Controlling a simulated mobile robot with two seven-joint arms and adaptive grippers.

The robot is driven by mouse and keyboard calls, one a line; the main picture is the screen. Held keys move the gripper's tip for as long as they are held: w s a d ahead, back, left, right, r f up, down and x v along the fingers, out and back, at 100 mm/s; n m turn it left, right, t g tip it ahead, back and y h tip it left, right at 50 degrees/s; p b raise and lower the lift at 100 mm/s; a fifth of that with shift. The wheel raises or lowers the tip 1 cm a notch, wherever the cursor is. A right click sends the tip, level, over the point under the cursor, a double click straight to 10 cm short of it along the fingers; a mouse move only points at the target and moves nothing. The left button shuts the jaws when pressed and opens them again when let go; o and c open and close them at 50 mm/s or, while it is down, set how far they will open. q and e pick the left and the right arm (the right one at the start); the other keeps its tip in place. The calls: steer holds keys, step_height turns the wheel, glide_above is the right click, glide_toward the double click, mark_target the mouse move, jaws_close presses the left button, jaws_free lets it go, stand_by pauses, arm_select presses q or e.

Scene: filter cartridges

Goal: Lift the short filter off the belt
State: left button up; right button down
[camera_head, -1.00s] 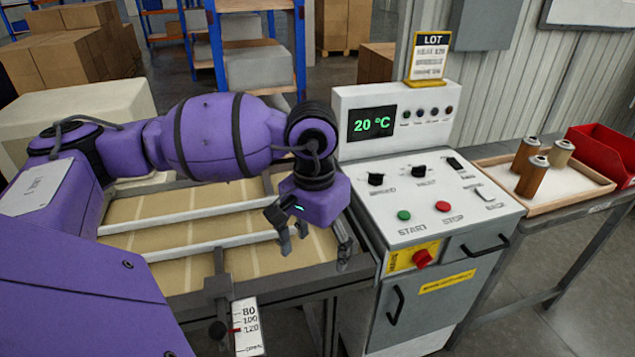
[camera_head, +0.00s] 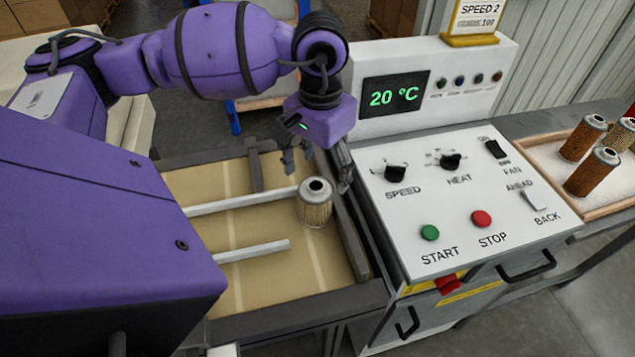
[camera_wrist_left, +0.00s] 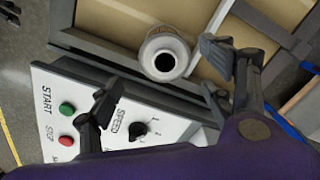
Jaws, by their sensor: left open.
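The short filter (camera_head: 316,207) is a pale tan cylinder with a metal top and a dark centre hole. It stands upright on the belt (camera_head: 240,290), near the belt's right edge and by the ends of two light guide rails. In the left wrist view, the filter (camera_wrist_left: 164,60) shows from above, ahead of and between the fingers. My left gripper (camera_head: 318,172) hangs just behind and above the filter, open and apart from it. Its two spread fingers also show in the left wrist view (camera_wrist_left: 165,82). My right gripper is not in view.
The control panel (camera_head: 455,220) stands close to the right of the belt, with knobs, switches and START and STOP buttons. A dark frame edge (camera_head: 348,235) runs beside the filter. Several brown filters (camera_head: 592,170) stand in a tray (camera_head: 570,215) at the far right.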

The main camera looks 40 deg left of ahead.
mark_target(317, 186)
arm_select(q)
steer(key=shift+s+a+f+p, duration=0.1)
steer(key=shift+f+p, duration=0.3)
steer(key=shift+f, duration=1.5)
steer(key=shift+s+a+f+p, duration=0.1)
steer(key=shift+f+p, duration=0.25)
steer(key=shift+f, duration=1.5)
steer(key=shift+c, duration=0.4)
steer(key=c, duration=1.2)
steer(key=shift+r, duration=0.15)
